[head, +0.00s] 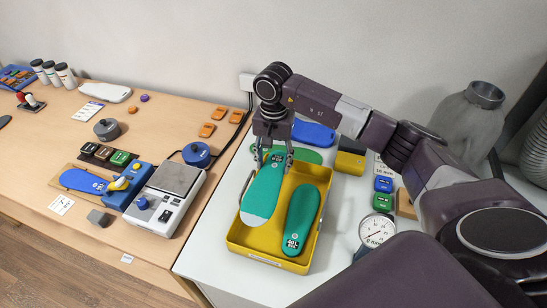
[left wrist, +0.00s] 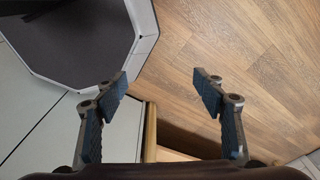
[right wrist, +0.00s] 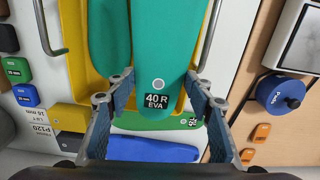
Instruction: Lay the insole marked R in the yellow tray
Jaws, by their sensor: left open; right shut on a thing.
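The yellow tray (head: 240,240) stands on the white table. My right gripper (head: 273,165) is shut on the heel end of a green insole (head: 263,194) with a white toe tip, over the tray's left half. In the right wrist view this insole is marked 40 R EVA (right wrist: 160,98), between the fingers (right wrist: 157,95). Whether its toe touches the tray floor is unclear. A second green insole (head: 302,218), marked L, lies in the tray's right half. My left gripper (left wrist: 160,88) is open and empty, seen only in the left wrist view, above the floor.
The tray has wire handles at its sides. Behind it lie a blue piece (head: 314,134) and a green piece (head: 308,155). A dial gauge (head: 376,231) stands to the right. A scale (head: 172,186) stands on the wooden table at left.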

